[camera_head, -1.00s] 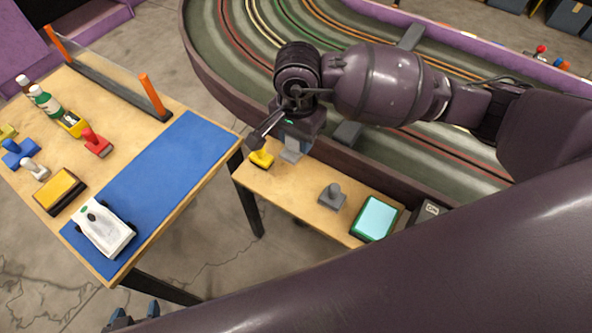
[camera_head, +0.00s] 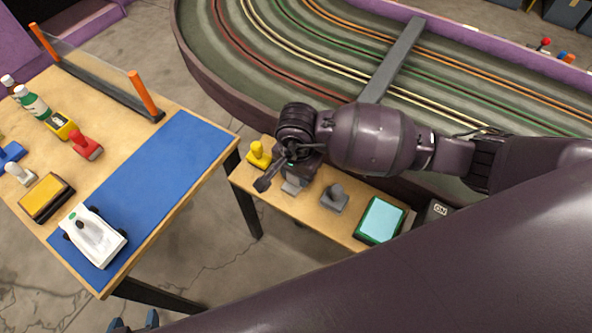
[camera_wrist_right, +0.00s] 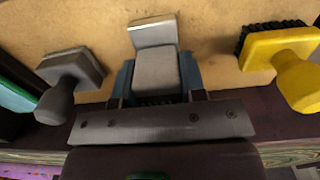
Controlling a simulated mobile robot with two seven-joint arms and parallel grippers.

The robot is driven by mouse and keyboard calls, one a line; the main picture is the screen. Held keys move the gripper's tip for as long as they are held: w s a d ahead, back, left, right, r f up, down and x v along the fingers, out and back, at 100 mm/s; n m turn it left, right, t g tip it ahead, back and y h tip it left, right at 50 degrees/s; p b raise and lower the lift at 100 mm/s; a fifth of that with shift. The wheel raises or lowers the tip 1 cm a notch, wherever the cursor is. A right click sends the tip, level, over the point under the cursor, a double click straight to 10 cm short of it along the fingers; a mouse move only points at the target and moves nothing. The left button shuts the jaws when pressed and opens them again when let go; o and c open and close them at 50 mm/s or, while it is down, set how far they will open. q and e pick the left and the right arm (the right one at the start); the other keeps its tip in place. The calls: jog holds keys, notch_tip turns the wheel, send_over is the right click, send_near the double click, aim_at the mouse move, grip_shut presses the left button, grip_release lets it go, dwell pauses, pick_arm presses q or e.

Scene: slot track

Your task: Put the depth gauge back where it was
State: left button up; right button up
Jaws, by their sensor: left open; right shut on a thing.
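The held grey block with a paler plate at its end (camera_wrist_right: 156,68), which I take to be the depth gauge, sits between the fingers of my right gripper (camera_wrist_right: 157,85). In the head view that gauge (camera_head: 291,187) shows under my right gripper (camera_head: 297,174), over the narrow wooden bench. Its plate is close to the wood; I cannot tell if it touches. My left gripper (camera_head: 134,322) shows only its fingertips at the bottom edge, open and apart from everything.
On the narrow bench (camera_head: 305,212) are a yellow-handled brush (camera_head: 259,155), a grey knobbed tool (camera_head: 334,197) and a green-framed pad (camera_head: 380,220). The slot track (camera_head: 330,60) lies behind. The left table has a blue mat (camera_head: 165,170) with a white car (camera_head: 93,237).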

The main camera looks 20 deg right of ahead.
jog(key=shift+f, duration=0.15)
jog(key=o, duration=1)
notch_tip(320, 180, up, 11)
jog(key=shift+r+p, duration=0.1)
jog(key=shift+p, duration=0.95)
jog(key=shift+r, duration=0.6)
